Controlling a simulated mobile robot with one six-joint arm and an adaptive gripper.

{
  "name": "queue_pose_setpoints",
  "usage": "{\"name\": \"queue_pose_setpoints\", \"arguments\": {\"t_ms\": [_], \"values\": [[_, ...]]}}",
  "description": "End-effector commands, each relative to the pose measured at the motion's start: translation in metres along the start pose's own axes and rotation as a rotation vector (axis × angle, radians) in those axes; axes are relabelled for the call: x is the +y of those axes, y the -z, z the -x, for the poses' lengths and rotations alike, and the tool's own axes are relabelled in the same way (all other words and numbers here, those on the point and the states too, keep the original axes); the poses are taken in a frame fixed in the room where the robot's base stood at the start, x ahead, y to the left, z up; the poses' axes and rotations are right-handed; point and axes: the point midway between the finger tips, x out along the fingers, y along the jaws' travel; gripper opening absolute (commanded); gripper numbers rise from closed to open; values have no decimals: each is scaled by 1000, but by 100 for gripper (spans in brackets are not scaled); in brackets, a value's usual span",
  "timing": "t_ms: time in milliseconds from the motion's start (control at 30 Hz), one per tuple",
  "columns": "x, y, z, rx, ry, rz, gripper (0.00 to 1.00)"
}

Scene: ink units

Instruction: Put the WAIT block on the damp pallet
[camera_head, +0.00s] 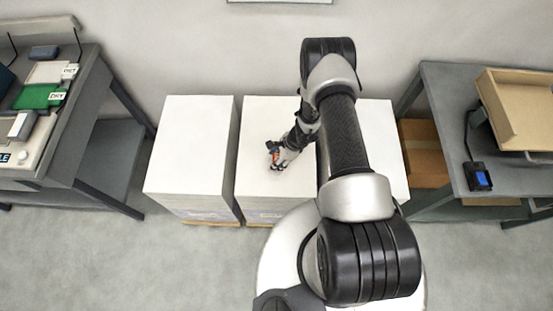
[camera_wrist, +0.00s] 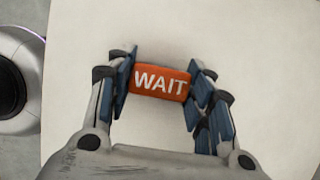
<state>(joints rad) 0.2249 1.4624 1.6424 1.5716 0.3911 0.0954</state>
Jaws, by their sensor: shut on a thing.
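The WAIT block (camera_wrist: 160,82) is orange-red with white letters. In the wrist view it sits between the blue pads of my gripper (camera_wrist: 160,76), which is shut on it. In the head view my gripper (camera_head: 277,164) is over the white top of the middle pallet stack (camera_head: 262,118), and a bit of the orange block (camera_head: 275,155) shows. I cannot tell whether the block touches the top. Another white stack (camera_head: 190,140) stands to the left and a third (camera_head: 378,125) to the right, partly behind my arm. No readable mark shows which pallet is damp.
A grey bench (camera_head: 75,130) at the left holds green and white items with DRY-like tags (camera_head: 57,96). A dark table (camera_head: 450,90) at the right bears a cardboard tray (camera_head: 520,105) and a small blue-screened device (camera_head: 480,178). The left stack's top is bare.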

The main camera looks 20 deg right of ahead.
Motion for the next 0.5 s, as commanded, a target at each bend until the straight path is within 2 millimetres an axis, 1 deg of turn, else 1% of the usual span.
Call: {"name": "queue_pose_setpoints", "arguments": {"t_ms": [133,267,300,500], "values": [[0,0,1,0,0,0,24],[0,1,-3,0,0,0,24],[0,1,-2,0,0,0,50],[0,1,-2,0,0,0,64]]}}
